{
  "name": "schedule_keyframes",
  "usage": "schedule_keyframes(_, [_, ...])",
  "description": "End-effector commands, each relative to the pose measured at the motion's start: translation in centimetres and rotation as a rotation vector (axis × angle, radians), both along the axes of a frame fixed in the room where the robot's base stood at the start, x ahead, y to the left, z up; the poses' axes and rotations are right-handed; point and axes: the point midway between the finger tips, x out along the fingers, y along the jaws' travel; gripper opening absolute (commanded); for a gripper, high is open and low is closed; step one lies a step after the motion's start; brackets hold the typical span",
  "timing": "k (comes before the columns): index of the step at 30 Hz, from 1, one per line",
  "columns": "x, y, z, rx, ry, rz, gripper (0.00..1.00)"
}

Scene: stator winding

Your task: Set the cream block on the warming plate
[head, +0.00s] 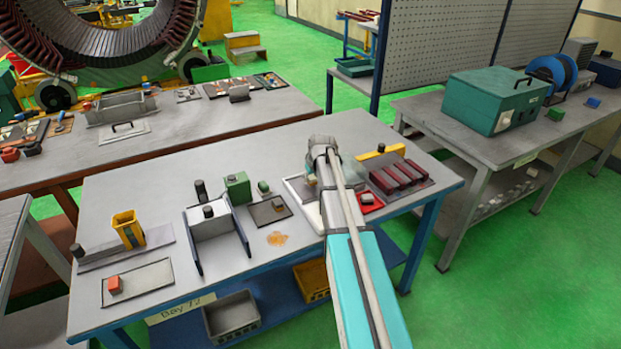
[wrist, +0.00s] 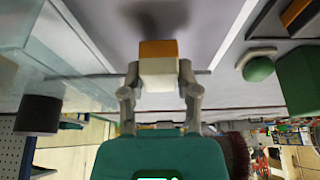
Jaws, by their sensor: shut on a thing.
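My gripper (wrist: 160,82) is shut on the cream block (wrist: 162,75), with a finger on each side of it. An orange-brown face shows at the block's far end; I cannot tell if it is part of the block. A dark shadow lies on the grey surface beyond it. In the head view my gripper (head: 313,178) is over the back right of the bench, and my arm hides most of it and the block. A pale-rimmed flat plate (head: 298,192) lies under and beside it, partly hidden. I cannot tell for certain whether this is the warming plate.
A dark mat (head: 262,216) with a small brown block lies left of my arm, near a green box (head: 237,188) and a green knob (head: 263,187). A red tray (head: 371,203) and dark red bars (head: 400,176) stand right.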

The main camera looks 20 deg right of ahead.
Motion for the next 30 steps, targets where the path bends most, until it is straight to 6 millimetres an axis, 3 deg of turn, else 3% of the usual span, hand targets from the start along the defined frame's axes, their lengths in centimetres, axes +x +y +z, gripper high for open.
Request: schedule_keyframes(30, [0.0, 0.03, -0.71, 0.0, 0.0, 0.0, 0.0])
